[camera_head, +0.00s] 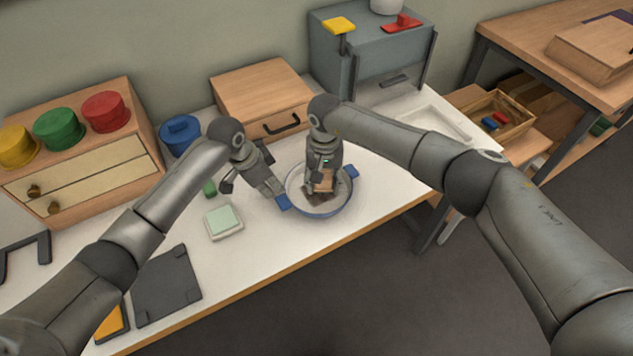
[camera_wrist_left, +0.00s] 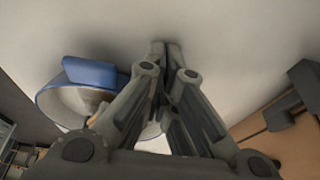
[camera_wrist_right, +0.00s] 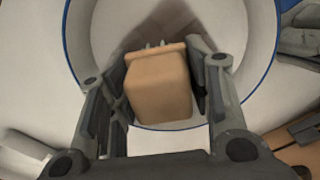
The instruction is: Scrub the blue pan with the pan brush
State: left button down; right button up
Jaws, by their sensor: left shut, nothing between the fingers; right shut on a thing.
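The blue pan (camera_head: 318,214) sits on the white table, its pale inside marked by a dark brown patch. Its blue handles (camera_head: 354,171) stick out at both sides. My right gripper (camera_head: 322,180) points down into the pan and is shut on the pan brush (camera_wrist_right: 158,85), a wooden block. The brush is over the dark patch (camera_wrist_right: 170,22); its lower end is hidden. My left gripper (camera_head: 276,190) is shut and empty, beside the pan's left handle (camera_wrist_left: 90,72). In the left wrist view, its fingertips (camera_wrist_left: 167,52) appear apart from that handle.
A pale green sponge-like block on a white dish (camera_head: 224,222) and a dark mat (camera_head: 166,285) lie left of the pan. A white tray (camera_head: 432,124) lies right. The table's front edge is close.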

aim_at(313, 197)
jog(key=shift+s+d+f, duration=0.2)
jog(key=shift+s+d, duration=0.1)
jog(key=shift+d, duration=0.05)
pick_arm(q)
jog(key=shift+d, duration=0.1)
pick_arm(e)
jog(key=shift+s+a, duration=0.4)
jog(key=shift+a, duration=0.1)
jog(key=shift+s+a+r, duration=0.1)
jog(key=shift+s+a, duration=0.2)
jog(key=shift+a, duration=0.3)
jog(key=shift+s+a+r, duration=0.1)
jog(key=shift+s+a, duration=0.15)
jog(key=shift+a, duration=0.3)
pick_arm(q)
jog(key=shift+w, duration=0.1)
pick_arm(e)
jog(key=shift+w+d, duration=0.5)
jog(key=shift+d, duration=0.3)
jog(key=shift+w+d, duration=0.5)
jog(key=shift+d, duration=0.3)
jog(key=shift+r, duration=0.1)
jog(key=shift+r, duration=3.5)
pick_arm(q)
jog(key=shift+r, duration=2.95)
